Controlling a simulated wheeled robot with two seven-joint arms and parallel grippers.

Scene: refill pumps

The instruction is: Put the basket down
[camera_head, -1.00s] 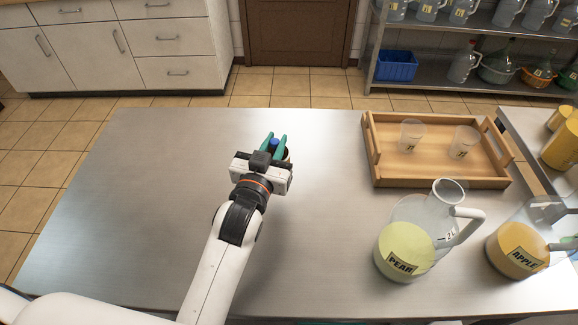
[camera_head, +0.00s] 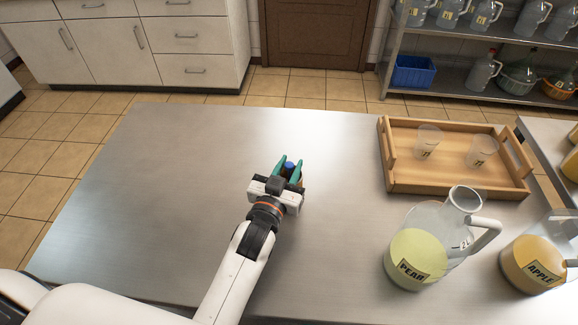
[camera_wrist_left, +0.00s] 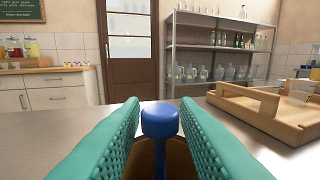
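My left gripper (camera_head: 288,168) is over the middle of the steel table (camera_head: 190,190), with its teal fingers on both sides of a brown object with a blue knob (camera_head: 290,167). In the left wrist view the blue knob (camera_wrist_left: 160,121) stands upright on a stem, with the brown body low between the fingers (camera_wrist_left: 159,130). The fingers appear to grip the brown body. Most of it is hidden, and I cannot tell whether it touches the table. No basket can be made out in this grip. My right gripper is not in view.
A wooden tray (camera_head: 384,165) with two clear cups stands to the right. A PEAR jug (camera_head: 418,262) and an APPLE jug (camera_head: 535,265) stand nearer, at right. The left part of the table is clear. A blue bin (camera_head: 413,72) sits on the back shelf.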

